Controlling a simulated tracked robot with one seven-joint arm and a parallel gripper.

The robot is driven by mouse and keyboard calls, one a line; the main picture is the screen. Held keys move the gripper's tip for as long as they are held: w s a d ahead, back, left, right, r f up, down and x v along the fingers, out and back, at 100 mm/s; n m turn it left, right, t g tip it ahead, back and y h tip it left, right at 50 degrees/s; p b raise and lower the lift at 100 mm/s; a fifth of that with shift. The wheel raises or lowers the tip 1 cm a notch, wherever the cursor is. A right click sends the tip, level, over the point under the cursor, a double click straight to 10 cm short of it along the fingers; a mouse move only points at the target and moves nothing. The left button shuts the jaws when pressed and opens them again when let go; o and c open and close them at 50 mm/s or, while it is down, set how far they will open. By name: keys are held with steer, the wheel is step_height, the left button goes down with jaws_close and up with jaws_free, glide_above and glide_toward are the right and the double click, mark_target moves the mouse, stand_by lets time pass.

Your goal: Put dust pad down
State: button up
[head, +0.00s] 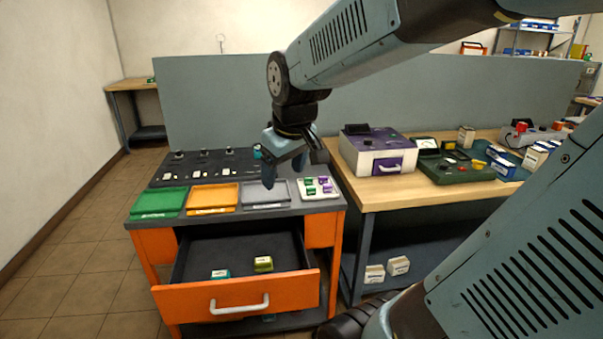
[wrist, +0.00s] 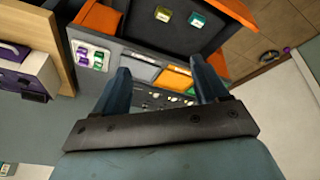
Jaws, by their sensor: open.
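My gripper (head: 284,172) is open, its fingers pointing down over the back of the orange workbench, near the grey tray (head: 265,194). In the wrist view my gripper (wrist: 163,78) shows two spread fingers with nothing held between them. The open orange drawer (head: 240,299) holds a small yellow-green block (head: 263,264) and a small teal block (head: 220,274), apart from each other. They also show in the wrist view, yellow-green (wrist: 163,15) and teal (wrist: 198,19). I cannot tell which thing is the dust pad.
A green tray (head: 158,202), an orange tray (head: 212,198) and a white holder (head: 318,188) with green and purple pieces line the bench top. A purple-and-white box (head: 378,152) stands on the wooden table to the right. Much of the drawer floor is bare.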

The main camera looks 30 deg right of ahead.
steer(key=s+r+m+t, duration=0.1)
steer(key=s+r+m, duration=0.2)
steer(key=s, duration=0.5)
steer(key=shift+s+a, duration=0.2)
steer(key=shift+s, duration=0.2)
steer(key=shift+r, duration=0.1)
stand_by(0.7)
